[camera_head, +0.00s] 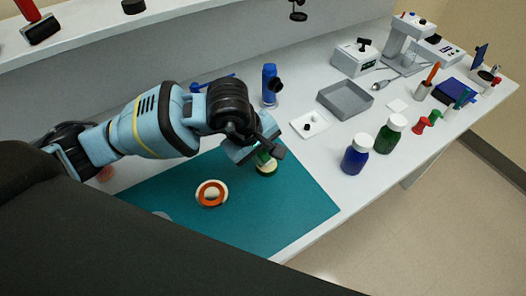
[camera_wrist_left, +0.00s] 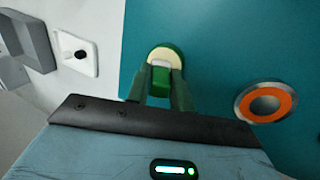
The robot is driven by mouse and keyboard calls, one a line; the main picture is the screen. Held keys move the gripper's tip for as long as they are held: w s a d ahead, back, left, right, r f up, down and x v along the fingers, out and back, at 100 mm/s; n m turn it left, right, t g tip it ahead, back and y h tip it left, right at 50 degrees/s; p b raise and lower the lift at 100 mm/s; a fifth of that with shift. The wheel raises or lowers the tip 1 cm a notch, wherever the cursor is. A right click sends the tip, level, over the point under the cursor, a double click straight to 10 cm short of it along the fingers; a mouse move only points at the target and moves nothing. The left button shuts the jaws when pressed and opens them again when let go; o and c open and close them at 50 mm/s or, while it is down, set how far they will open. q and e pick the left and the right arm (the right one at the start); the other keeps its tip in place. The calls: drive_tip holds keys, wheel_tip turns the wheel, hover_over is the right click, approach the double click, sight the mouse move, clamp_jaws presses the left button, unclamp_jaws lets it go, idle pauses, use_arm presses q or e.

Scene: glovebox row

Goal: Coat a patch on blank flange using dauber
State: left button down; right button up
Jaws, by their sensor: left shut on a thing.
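The blank flange (camera_head: 211,203), a pale disc with an orange ring, lies flat on the teal mat (camera_head: 250,225); in the left wrist view the flange (camera_wrist_left: 264,102) is at right. My left gripper (camera_head: 264,156) points down over the mat, right of and behind the flange. It is shut on a green and cream round-ended thing (camera_head: 267,171), which I take to be the dauber; in the left wrist view the dauber (camera_wrist_left: 164,54) is between the fingertips. It is apart from the flange. I cannot tell if it touches the mat. My right gripper is not in view.
A white square plate with a black knob (camera_head: 310,125), a grey tray (camera_head: 345,100) and a blue stand (camera_head: 269,85) are behind the mat. A blue jar (camera_head: 356,156) and a green jar (camera_head: 387,139) stand right of it. The mat's front right is clear.

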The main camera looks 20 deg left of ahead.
sight(263, 151)
use_arm(q)
drive_tip(key=shift+f, duration=0.25)
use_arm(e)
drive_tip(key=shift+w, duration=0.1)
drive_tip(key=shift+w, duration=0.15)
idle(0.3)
use_arm(q)
drive_tip(key=shift+s+f, duration=0.1)
drive_tip(key=shift+f, duration=0.1)
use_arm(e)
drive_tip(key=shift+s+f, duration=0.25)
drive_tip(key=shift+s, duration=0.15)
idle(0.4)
use_arm(q)
drive_tip(key=shift+r, duration=0.15)
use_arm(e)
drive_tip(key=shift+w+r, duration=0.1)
